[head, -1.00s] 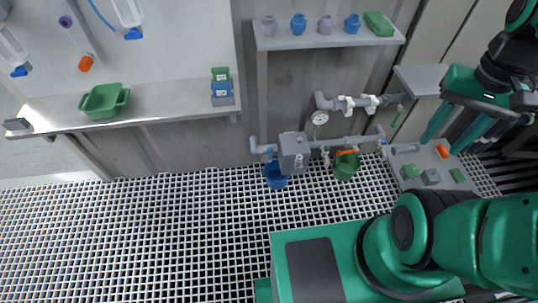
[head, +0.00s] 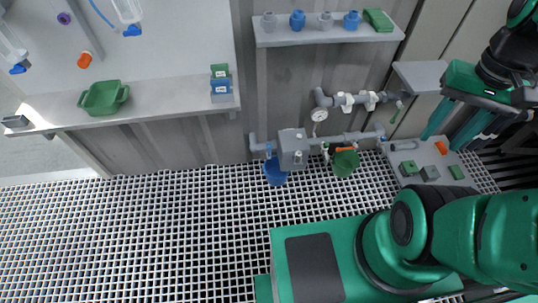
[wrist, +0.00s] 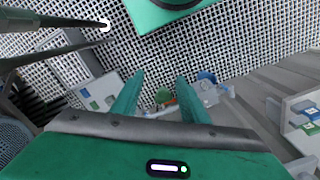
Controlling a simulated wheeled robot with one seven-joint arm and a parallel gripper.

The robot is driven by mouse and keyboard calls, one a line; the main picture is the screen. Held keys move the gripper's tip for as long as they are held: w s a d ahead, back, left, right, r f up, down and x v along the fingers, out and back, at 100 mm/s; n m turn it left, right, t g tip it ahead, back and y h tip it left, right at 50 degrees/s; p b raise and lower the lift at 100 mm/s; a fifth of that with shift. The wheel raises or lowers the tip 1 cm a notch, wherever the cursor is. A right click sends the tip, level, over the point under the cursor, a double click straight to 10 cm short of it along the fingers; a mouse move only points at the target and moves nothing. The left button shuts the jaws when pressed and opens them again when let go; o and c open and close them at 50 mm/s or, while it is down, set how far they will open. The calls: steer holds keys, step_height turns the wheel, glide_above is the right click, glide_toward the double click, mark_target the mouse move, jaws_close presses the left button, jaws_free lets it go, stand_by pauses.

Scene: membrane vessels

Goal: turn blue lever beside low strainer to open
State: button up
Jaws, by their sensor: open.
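The low strainer (head: 293,150) is a grey box on the low pipe at the wall. A small blue lever (head: 268,150) shows just left of it, above a blue bucket (head: 276,173); its exact angle is too small to tell. My gripper (head: 447,131) is open and empty, well to the right of the strainer and pointing down. In the wrist view the open fingers (wrist: 160,80) point towards the pipe area, with the strainer (wrist: 207,94) beyond them to the right. The lever cannot be made out there.
An orange lever (head: 345,149) sits right of the strainer, above a green bucket (head: 344,164). A gauge (head: 319,115) and upper pipe (head: 350,100) are above. A low tray with blocks (head: 408,155) lies near my gripper. The grating floor (head: 180,230) before the pipes is clear.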

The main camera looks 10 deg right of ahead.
steer(key=shift+s+r, duration=0.15)
steer(key=shift+s, duration=0.2)
steer(key=c, duration=0.5)
steer(key=shift+w+d+r, duration=0.1)
jaws_close()
steer(key=w+d+f+n, duration=0.1)
steer(key=w+f+n, duration=0.15)
steer(key=w, duration=0.55)
steer(key=w+f+n, duration=0.1)
steer(key=w+f, duration=0.3)
steer(key=w, duration=0.4)
steer(key=w+a+f+n+t, duration=0.2)
steer(key=w+a+f+n, duration=0.15)
steer(key=w+f, duration=1)
steer(key=t+y, duration=0.3)
steer(key=y, duration=0.3)
glide_toward(269, 152)
steer(key=shift+n, duration=0.3)
steer(key=w+f, duration=0.1)
steer(key=f, duration=0.1)
steer(key=w+a+f, duration=0.1)
steer(key=w+f, duration=0.1)
steer(key=shift+a+f, duration=0.2)
